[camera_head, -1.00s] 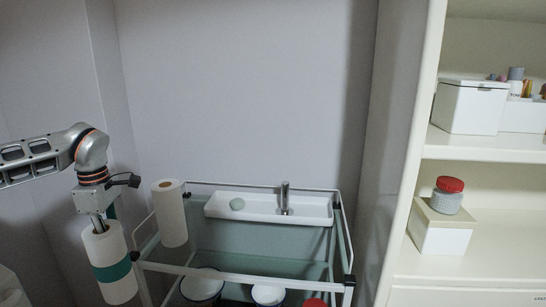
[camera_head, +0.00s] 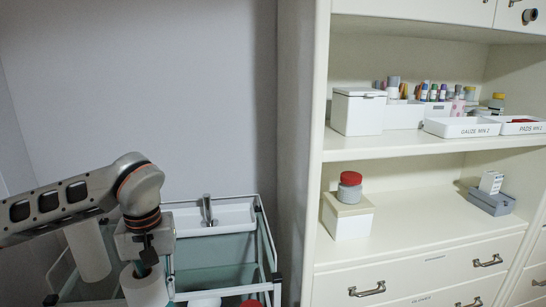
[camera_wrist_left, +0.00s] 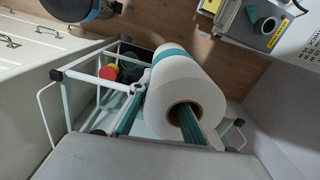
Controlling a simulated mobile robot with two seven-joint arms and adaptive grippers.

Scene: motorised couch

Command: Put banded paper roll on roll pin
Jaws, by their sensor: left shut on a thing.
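The banded paper roll (camera_wrist_left: 190,88) is white with a teal band, which shows in the left wrist view. My left gripper (camera_wrist_left: 188,124) has its teal fingers in the roll's core and holds it there. In the head view the gripper (camera_head: 147,268) points down into the top of the roll (camera_head: 146,289), in front of the cart's left part; the roll's lower part is cut off. The metal roll pin (camera_head: 207,210) stands upright and bare on the white tray (camera_head: 238,216) at the cart's back. My right gripper is not in view.
A plain paper roll (camera_head: 88,252) stands at the cart's left side, partly behind my arm. The cart's white rails (camera_head: 268,240) surround its top. A red lid (camera_head: 250,303) shows low in the cart. Shelves (camera_head: 440,240) with boxes and a red-lidded jar (camera_head: 350,186) stand at right.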

